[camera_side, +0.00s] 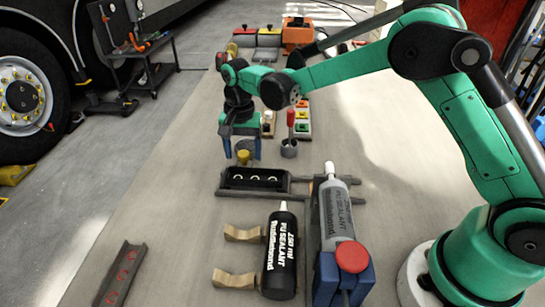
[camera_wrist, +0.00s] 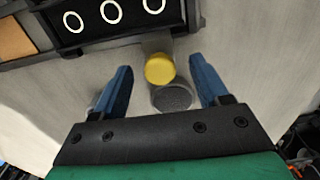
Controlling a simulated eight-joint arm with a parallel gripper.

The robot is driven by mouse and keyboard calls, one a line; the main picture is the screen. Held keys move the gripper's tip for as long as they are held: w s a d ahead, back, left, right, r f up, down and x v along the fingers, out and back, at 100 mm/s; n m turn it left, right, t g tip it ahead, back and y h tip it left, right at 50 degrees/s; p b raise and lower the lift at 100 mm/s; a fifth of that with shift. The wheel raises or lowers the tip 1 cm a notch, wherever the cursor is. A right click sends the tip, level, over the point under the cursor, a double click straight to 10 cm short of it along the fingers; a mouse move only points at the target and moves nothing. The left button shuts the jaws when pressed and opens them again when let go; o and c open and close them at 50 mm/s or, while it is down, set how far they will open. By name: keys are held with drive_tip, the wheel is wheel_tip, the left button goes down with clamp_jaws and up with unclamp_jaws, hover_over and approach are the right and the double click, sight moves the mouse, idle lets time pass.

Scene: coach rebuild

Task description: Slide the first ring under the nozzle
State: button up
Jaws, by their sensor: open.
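My gripper (camera_side: 242,152) is open, with its blue fingers pointing down behind the black tray (camera_side: 225,186). In the wrist view, the fingers stand either side of a yellow-topped piece (camera_wrist: 159,68) and a dark grey round piece (camera_wrist: 172,97), apart from both. The yellow piece also shows between the fingers in the side view (camera_side: 243,157). Several pale rings (camera_side: 254,178) sit in a row in the black tray; some show at the top of the wrist view (camera_wrist: 112,12). A grey sealant cartridge lies in a holder, its white nozzle (camera_side: 330,168) pointing towards the tray's right end.
A black sealant cartridge (camera_side: 281,255) lies beside wooden cradles (camera_side: 236,279). A red knob (camera_side: 353,257) tops the blue holder end. A grey cup (camera_side: 289,149) stands right of my gripper. A rail with red marks (camera_side: 123,270) lies front left.

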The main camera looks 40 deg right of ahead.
clamp_jaws()
idle(1.4)
